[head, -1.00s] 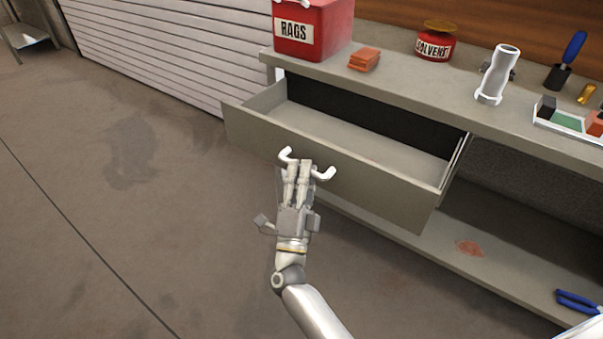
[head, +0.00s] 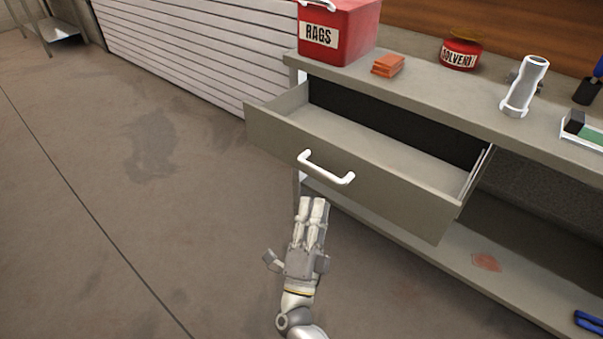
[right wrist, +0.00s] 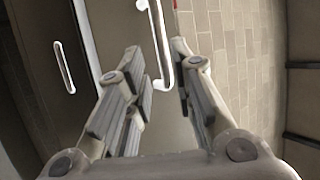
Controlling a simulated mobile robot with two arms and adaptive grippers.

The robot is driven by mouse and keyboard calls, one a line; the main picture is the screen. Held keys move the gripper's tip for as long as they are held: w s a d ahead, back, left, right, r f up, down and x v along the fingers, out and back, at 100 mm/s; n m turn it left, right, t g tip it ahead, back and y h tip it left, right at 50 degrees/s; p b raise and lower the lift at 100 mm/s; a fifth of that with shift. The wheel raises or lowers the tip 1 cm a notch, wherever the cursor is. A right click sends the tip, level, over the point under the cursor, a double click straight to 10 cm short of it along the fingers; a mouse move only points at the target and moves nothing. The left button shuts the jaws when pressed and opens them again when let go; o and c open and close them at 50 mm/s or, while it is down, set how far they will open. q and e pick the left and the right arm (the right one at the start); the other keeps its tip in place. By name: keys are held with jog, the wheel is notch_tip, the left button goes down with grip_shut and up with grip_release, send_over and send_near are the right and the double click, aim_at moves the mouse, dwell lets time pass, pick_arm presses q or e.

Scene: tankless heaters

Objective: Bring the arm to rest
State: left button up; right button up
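My right gripper (head: 313,203) is in front of the open drawer (head: 350,185), below its white bar handle (head: 326,168). The fingers look close together in the head view. In the right wrist view, the gripper (right wrist: 157,58) has its two fingers apart with nothing held. The white handle (right wrist: 158,45) shows beyond and between the fingertips, apart from them. The drawer is pulled out from the workbench and looks empty inside. My left gripper is in neither view.
The bench top (head: 430,88) bears a red rags box (head: 340,35), orange blocks (head: 388,65), a red solvent can (head: 461,54) and a grey pipe fitting (head: 523,88). Blue-handled pliers (head: 589,322) lie on the lower shelf. The floor (head: 130,220) at left is clear.

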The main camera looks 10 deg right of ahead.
jog(key=s+a+f+n+g+y, duration=0.2)
jog(key=a+f+n+g+y, duration=0.15)
jog(key=f+n+y, duration=0.45)
jog(key=s+a+f+n+g+y, duration=0.1)
jog(key=a+f+n+g+y, duration=0.1)
jog(key=f+n+g+y, duration=0.5)
jog(key=s+d+f+n+g+h+p, duration=0.2)
jog(key=s+d+f+n+g+p, duration=0.4)
jog(key=s+f, duration=0.6)
jog(key=s+d+f+n+g+h+p, duration=0.15)
jog(key=s+d+f+g+p, duration=0.3)
jog(key=s+d+f, duration=0.75)
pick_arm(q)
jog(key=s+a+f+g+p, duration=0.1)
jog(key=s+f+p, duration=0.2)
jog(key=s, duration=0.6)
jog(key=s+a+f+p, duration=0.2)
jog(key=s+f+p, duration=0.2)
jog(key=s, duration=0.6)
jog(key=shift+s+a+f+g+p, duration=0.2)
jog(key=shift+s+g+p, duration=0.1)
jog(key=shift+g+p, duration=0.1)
pick_arm(e)
jog(key=s+a+r, duration=0.1)
jog(key=s+a, duration=0.1)
jog(key=s, duration=1.3)
jog(key=shift+s+h, duration=0.15)
jog(key=shift+h, duration=0.3)
